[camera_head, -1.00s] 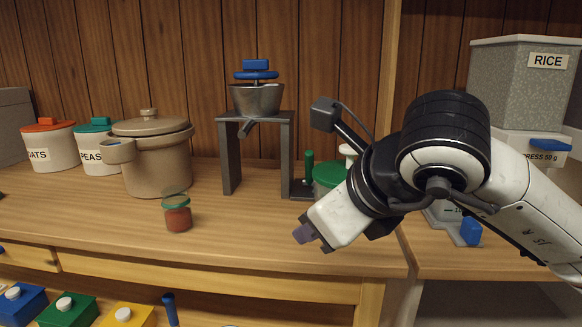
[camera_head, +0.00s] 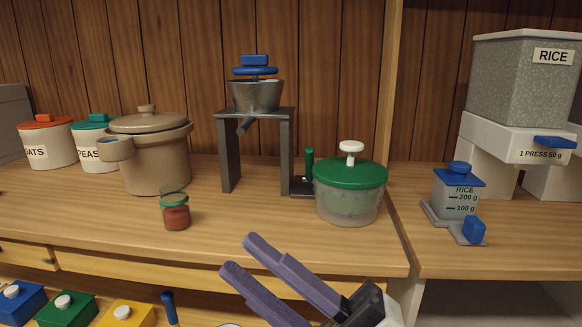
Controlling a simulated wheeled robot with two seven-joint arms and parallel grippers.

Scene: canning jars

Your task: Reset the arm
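My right gripper (camera_head: 245,254) shows at the bottom middle of the head view, in front of the counter's front edge. Its two purple fingers point up and to the left, with a gap between them and nothing in the gap. The rest of my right arm is below the frame. My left gripper is not in view. The task names no other object.
On the wooden counter (camera_head: 100,215) stand a small red-filled jar (camera_head: 175,216), a beige pot (camera_head: 155,165), a mill on a grey stand (camera_head: 286,150) and a green-lidded bowl (camera_head: 347,200). A rice dispenser (camera_head: 525,85) and a measuring container (camera_head: 457,196) stand at right.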

